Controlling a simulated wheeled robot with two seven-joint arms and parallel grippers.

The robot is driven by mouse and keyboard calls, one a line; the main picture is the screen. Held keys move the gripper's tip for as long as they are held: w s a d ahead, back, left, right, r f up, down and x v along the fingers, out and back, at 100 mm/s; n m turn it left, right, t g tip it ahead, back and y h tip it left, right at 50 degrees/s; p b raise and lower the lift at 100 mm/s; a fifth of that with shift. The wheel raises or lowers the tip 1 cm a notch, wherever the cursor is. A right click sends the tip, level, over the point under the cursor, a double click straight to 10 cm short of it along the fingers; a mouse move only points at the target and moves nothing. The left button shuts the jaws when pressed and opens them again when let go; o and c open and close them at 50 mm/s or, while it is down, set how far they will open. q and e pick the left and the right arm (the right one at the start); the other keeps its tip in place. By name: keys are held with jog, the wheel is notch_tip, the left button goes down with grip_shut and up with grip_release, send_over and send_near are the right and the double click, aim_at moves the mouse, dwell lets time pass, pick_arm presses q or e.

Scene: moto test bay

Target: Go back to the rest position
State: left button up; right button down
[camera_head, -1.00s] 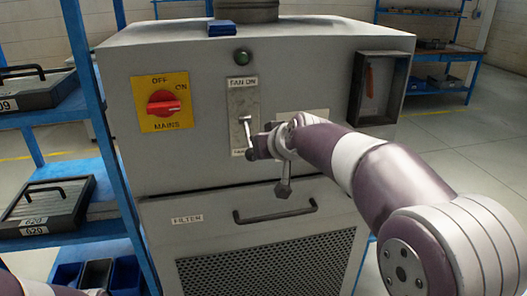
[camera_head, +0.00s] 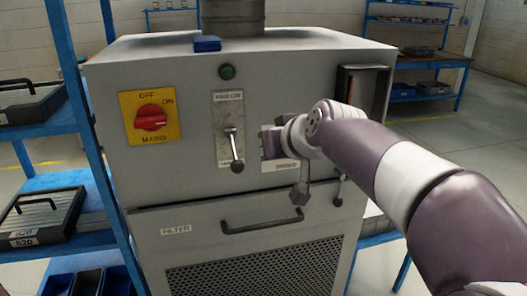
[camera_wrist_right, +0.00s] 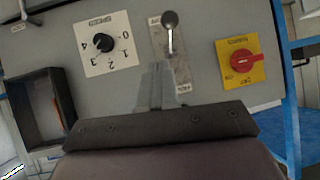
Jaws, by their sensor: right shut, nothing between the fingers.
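My right gripper (camera_head: 268,144) is in front of the grey cabinet (camera_head: 300,65), just right of the fan lever (camera_head: 236,150). The fan lever hangs downward on its plate, with a visible gap to the gripper. In the right wrist view, which is upside down, the shut, empty fingers (camera_wrist_right: 155,82) point at the panel below the lever knob (camera_wrist_right: 170,20). The red mains switch (camera_head: 150,118) on its yellow plate shows left of the lever. A speed dial (camera_wrist_right: 103,43) is hidden behind my arm in the head view. My left gripper is out of view.
A drawer handle (camera_head: 276,222) and a black open box (camera_wrist_right: 40,118) stick out from the cabinet front. Blue shelving (camera_head: 75,100) with black cases stands close on the left. Open floor (camera_head: 460,150) lies to the right.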

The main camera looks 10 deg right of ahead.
jog(key=s+d+f+m+g+h+p, duration=0.25)
jog(key=s+f+g+p, duration=0.4)
jog(key=f, duration=0.85)
jog(key=s+d+f+n+g+p, duration=0.1)
jog(key=s+f+g+p, duration=0.2)
jog(key=s, duration=1.1)
notch_tip(320, 180, down, 3)
jog(key=shift+d+f+p, duration=0.1)
jog(key=shift+d+p, duration=0.2)
jog(key=shift+p, duration=0.3)
